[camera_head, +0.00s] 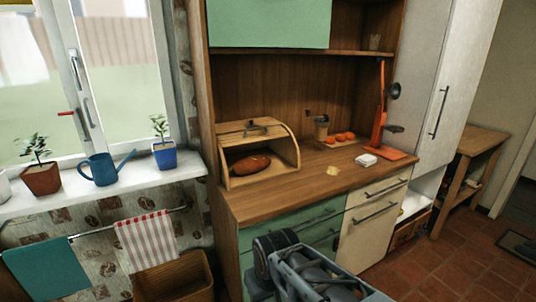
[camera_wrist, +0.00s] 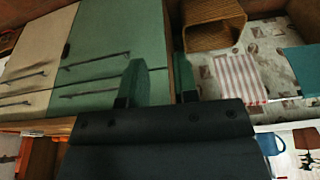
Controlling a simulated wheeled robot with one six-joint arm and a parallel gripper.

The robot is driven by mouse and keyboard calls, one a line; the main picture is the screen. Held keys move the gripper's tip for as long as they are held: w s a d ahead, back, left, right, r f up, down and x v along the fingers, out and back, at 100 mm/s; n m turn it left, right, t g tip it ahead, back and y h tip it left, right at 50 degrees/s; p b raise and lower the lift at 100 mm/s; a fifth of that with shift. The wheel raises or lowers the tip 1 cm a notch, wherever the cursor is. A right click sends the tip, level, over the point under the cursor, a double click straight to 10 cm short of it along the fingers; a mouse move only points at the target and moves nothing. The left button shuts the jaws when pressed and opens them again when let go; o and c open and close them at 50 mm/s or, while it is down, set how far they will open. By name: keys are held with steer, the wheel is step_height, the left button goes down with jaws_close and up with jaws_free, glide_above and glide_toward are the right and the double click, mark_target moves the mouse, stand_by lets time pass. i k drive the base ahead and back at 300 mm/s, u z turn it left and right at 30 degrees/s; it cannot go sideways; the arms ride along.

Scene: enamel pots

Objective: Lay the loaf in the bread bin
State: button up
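The brown loaf (camera_head: 251,164) lies inside the wooden bread bin (camera_head: 289,154) on the counter in the head view. The bin's roll-top lid is up and its front is open. My gripper (camera_wrist: 160,82) shows in the wrist view with its two fingers apart and nothing between them. It is away from the loaf and bin, facing the cabinet fronts. In the head view my grey arm is low in front of the drawers, and the fingertips cannot be made out there. The wrist view shows neither loaf nor bin.
The wooden counter (camera_head: 270,208) is clear in front of the bin. To the right are several orange-brown round items (camera_head: 343,137), a small white stack (camera_head: 366,160) and an orange stand (camera_head: 380,125). A blue watering can (camera_head: 102,169) and potted plants stand on the left sill.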

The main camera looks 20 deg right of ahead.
mark_target(249, 166)
steer(key=z, duration=0.5)
steer(key=k, duration=1.25)
steer(key=u, duration=0.35)
steer(key=i, duration=0.7)
steer(key=u, duration=0.8)
steer(key=i, duration=0.8)
steer(key=z, duration=0.65)
steer(key=i, duration=0.75)
steer(key=z, duration=0.75)
